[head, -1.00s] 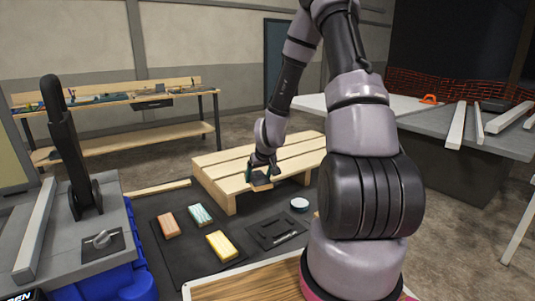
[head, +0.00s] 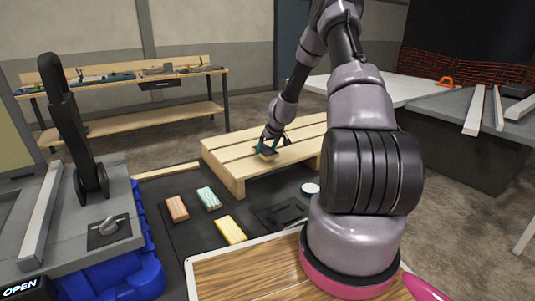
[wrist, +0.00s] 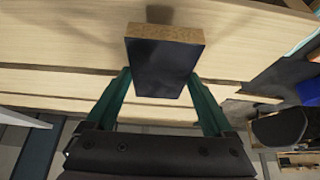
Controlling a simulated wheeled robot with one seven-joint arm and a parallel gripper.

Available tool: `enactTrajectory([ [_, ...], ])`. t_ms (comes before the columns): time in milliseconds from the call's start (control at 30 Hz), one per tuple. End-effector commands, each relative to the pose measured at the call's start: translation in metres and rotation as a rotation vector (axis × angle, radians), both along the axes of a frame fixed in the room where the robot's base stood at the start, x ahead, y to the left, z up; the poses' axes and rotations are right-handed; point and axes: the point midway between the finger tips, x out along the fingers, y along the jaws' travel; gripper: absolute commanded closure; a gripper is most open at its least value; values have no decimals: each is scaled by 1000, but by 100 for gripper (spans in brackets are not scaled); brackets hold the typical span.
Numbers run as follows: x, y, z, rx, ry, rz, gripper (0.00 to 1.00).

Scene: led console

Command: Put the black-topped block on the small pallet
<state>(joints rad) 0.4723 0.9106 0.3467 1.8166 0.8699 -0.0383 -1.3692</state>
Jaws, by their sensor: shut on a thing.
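The black-topped block (wrist: 163,66) has a dark top and a tan, wood-like side. In the wrist view it sits between the two green fingers of my gripper (wrist: 163,92), which is shut on it. In the head view my gripper (head: 266,145) and the block (head: 265,152) are over the left part of the small wooden pallet (head: 222,160). The pallet's slats (wrist: 60,50) fill much of the wrist view beneath the block. I cannot tell whether the block touches the slats or is just above them.
A dark mat (head: 190,237) in front of the pallet holds a reddish block (head: 177,208), a teal-striped block (head: 209,198), a yellow block (head: 230,230) and a white round piece (head: 310,188). A grey-topped blue bench (head: 100,220) stands left. Much of the pallet top is clear.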

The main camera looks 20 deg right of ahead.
Motion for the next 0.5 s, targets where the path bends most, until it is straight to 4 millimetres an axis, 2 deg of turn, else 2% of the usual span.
enactTrajectory([
  [33,-1,-1,-11,4,4,-3,74],
  [167,0,-1,-24,3,2,-3,74],
  [500,0,0,-27,0,0,-1,74],
])
